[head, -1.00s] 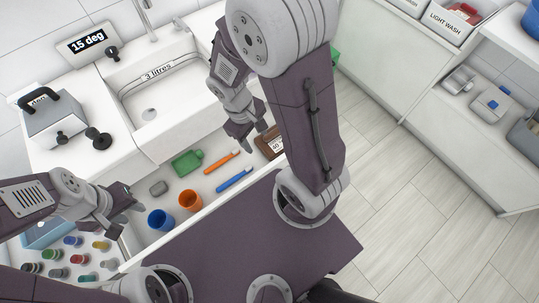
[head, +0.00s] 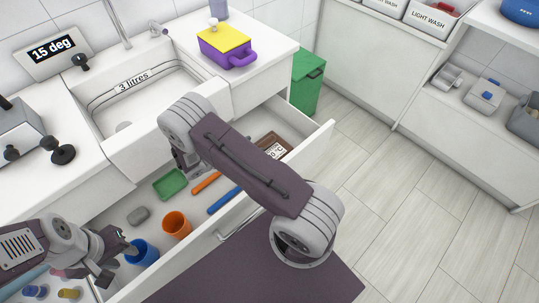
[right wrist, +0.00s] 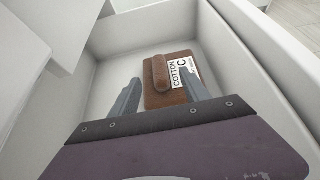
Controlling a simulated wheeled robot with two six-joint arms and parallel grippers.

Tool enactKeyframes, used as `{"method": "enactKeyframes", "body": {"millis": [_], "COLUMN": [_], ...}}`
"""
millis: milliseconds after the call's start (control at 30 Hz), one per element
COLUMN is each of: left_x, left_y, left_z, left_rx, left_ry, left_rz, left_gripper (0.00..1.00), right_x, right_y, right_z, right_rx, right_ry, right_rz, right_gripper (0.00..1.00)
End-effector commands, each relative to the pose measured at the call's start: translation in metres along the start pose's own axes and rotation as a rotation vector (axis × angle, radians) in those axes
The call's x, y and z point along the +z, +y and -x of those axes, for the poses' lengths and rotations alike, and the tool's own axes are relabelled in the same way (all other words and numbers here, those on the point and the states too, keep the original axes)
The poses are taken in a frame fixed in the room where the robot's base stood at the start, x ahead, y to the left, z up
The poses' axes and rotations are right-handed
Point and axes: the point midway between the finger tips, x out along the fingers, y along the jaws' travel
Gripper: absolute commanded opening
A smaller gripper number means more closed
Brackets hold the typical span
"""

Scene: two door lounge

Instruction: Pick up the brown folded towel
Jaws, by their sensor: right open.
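The brown folded towel (head: 272,144) lies flat in the far right end of the open drawer, partly covered by my right arm in the head view. In the right wrist view the towel (right wrist: 165,98) shows a rolled brown part and a white label reading COTTON. My right gripper (right wrist: 160,80) is open and empty, its two fingers on either side of the towel in that picture; contact cannot be judged. In the head view my right gripper is mostly hidden behind its own arm. My left gripper (head: 122,260) looks open, beside the blue cup (head: 142,252).
The drawer (head: 312,140) also holds an orange cup (head: 177,225), green dish (head: 170,184), grey item (head: 138,216), and orange and blue brushes (head: 222,203). Its walls surround the towel. The sink (head: 125,127) and counter stand behind; a green bin (head: 307,80) stands beyond the drawer.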

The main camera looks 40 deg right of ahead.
Motion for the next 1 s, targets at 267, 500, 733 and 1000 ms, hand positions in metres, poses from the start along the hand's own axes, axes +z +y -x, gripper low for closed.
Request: {"method": "enactKeyframes", "body": {"millis": [267,500,733,1000], "left_x": [0.001,0.002,0.003,0.003], "left_y": [0.0,0.0,-0.001,-0.001], "left_z": [-0.009,-0.017,-0.026,-0.025], "left_rx": [0.0,0.0,0.0,0.0], "left_ry": [0.001,0.0,0.0,0.0], "left_rz": [0.0,0.0,0.0,0.0], "left_gripper": [0.36,0.36,0.36,0.36], "right_x": [0.0,-0.004,-0.004,-0.003], "right_y": [-0.001,0.0,0.002,0.003], "right_z": [-0.036,-0.055,-0.088,-0.089], "right_rx": [-0.005,-0.007,-0.005,-0.004], "right_ry": [0.002,0.004,0.004,0.004], "right_rz": [-0.004,-0.005,-0.006,-0.006], "right_gripper": [0.55,0.55,0.55,0.43]}}
